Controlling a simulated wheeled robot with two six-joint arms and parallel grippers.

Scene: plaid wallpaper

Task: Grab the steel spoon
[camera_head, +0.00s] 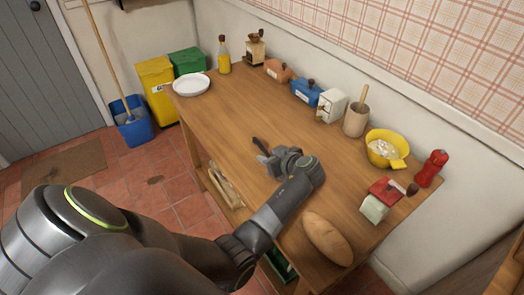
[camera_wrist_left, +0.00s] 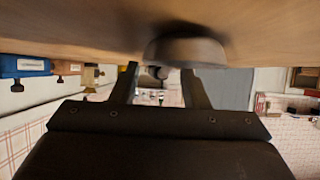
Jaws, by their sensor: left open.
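My left gripper (camera_head: 262,150) is low over the middle of the wooden table (camera_head: 225,105), its arm reaching in from the lower left. In the left wrist view the picture is upside down, and the two dark fingers of the left gripper (camera_wrist_left: 160,78) stand apart with a gap between them. No spoon can be made out clearly in the head view. My right gripper is not in view.
Along the wall side stand a bottle (camera_head: 223,55), a grinder (camera_head: 255,47), a blue box (camera_head: 306,92), a utensil crock (camera_head: 356,118), a yellow bowl (camera_head: 401,163) and a red mill (camera_head: 431,168). Bread (camera_head: 327,238) lies near the front. A white plate (camera_head: 191,85) is at the far end.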

